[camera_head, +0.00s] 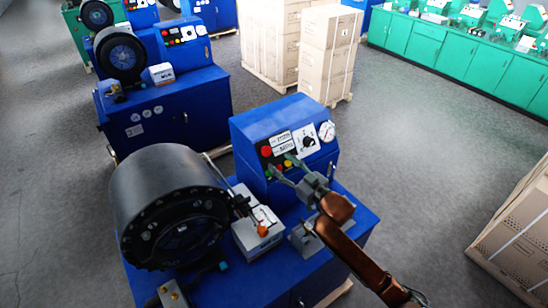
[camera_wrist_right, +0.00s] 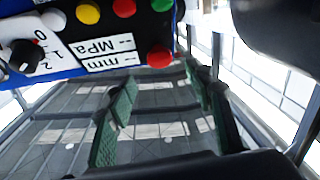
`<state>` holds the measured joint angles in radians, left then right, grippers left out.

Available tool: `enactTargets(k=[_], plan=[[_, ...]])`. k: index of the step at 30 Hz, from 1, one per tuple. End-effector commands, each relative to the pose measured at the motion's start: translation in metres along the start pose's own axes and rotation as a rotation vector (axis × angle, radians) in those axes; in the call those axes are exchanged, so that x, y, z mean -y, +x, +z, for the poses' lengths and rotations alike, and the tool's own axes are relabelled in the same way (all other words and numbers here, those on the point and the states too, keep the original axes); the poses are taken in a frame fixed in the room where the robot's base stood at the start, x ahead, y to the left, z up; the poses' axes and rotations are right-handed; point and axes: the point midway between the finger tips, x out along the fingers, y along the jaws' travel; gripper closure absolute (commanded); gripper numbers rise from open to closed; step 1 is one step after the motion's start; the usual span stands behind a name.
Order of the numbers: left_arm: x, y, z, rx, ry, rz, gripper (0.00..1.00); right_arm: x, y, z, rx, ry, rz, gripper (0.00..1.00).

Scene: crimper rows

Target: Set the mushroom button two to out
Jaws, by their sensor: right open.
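The red mushroom button (camera_head: 266,151) sits at the left of the control panel on the blue crimper's upright housing (camera_head: 270,115). It also shows in the right wrist view as the larger red button (camera_wrist_right: 159,57), beside the white display labels. I cannot tell whether it is pressed in or out. My right gripper (camera_head: 281,165) is open and empty in front of the panel, close to the lower buttons. Its green-padded fingers (camera_wrist_right: 165,95) are spread apart in the right wrist view, with the red button near the gap between their tips. My left gripper is not in view.
Yellow (camera_wrist_right: 88,14), red (camera_wrist_right: 124,7) and green (camera_wrist_right: 162,4) buttons sit close by. A selector knob (camera_head: 308,142) and gauge (camera_head: 327,131) are to the right. The black crimping head (camera_head: 165,200) stands left. Stacked cartons (camera_head: 328,55) are behind.

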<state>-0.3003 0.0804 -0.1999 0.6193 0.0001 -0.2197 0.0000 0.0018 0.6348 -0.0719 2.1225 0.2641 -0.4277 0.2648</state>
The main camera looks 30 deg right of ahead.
Motion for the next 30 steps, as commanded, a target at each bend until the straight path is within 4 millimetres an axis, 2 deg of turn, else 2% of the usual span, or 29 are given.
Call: enactTargets(k=[3, 10, 30], plan=[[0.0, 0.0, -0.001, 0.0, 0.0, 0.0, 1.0, 0.0, -0.024, 0.001, 0.003, -0.001, 0.0, 0.53], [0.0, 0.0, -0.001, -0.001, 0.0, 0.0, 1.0, 0.0, -0.05, 0.001, 0.001, 0.001, 0.0, 0.53], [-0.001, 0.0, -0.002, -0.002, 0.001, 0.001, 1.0, 0.0, -0.054, 0.0, 0.0, 0.001, 0.0, 0.53]])
